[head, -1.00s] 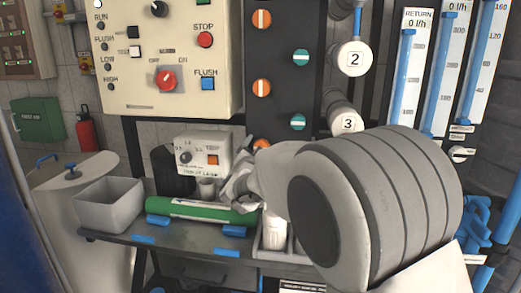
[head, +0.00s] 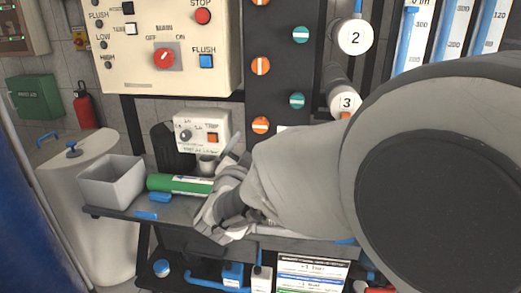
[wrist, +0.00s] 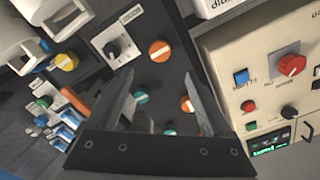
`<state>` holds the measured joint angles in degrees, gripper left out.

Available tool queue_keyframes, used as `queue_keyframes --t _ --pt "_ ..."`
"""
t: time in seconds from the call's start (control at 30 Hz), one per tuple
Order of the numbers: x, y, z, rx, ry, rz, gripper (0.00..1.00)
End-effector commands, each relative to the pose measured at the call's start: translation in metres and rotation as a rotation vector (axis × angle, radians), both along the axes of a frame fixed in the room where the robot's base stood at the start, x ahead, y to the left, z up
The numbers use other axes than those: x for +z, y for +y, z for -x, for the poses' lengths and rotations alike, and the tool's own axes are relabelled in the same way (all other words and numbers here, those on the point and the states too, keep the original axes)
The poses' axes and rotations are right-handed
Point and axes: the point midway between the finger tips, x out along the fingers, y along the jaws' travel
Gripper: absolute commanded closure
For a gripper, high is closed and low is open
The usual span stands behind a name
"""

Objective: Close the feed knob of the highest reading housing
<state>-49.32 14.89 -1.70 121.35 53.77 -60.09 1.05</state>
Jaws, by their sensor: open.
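The dark panel (head: 279,85) carries a column of orange knobs, one clear in the middle (head: 260,66) and one lower down (head: 260,125), with teal knobs (head: 298,101) to their right. White round ends marked 2 (head: 355,38) and 3 (head: 346,103) stand right of it. I cannot tell which housing reads highest; the readings are not legible. My gripper (wrist: 160,85) is open and empty in the wrist view. An orange knob (wrist: 159,51) shows just beyond its fingertips, with teal (wrist: 140,97) and orange (wrist: 187,105) knobs between the fingers.
A cream control box (head: 165,60) with a red switch is left of the panel. A grey bin (head: 112,182), a green cylinder (head: 180,184) and a small meter box (head: 201,132) are on the bench. Scaled tubes (head: 410,40) stand at right. My arm covers the lower right.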

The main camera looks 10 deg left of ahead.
Motion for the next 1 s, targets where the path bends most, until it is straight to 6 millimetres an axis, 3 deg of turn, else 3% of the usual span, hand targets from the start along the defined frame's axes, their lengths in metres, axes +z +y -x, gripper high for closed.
queue_keyframes --t 0.1,0.33,0.77,1.0 --pt "0.002 -0.001 0.022 0.002 0.001 0.0 0.16" --pt "0.0 -0.003 0.042 0.0 0.0 0.0 0.16" --pt "0.002 -0.005 0.042 0.009 0.007 -0.002 0.16" --pt "0.016 -0.025 0.031 0.114 0.09 0.01 0.16"
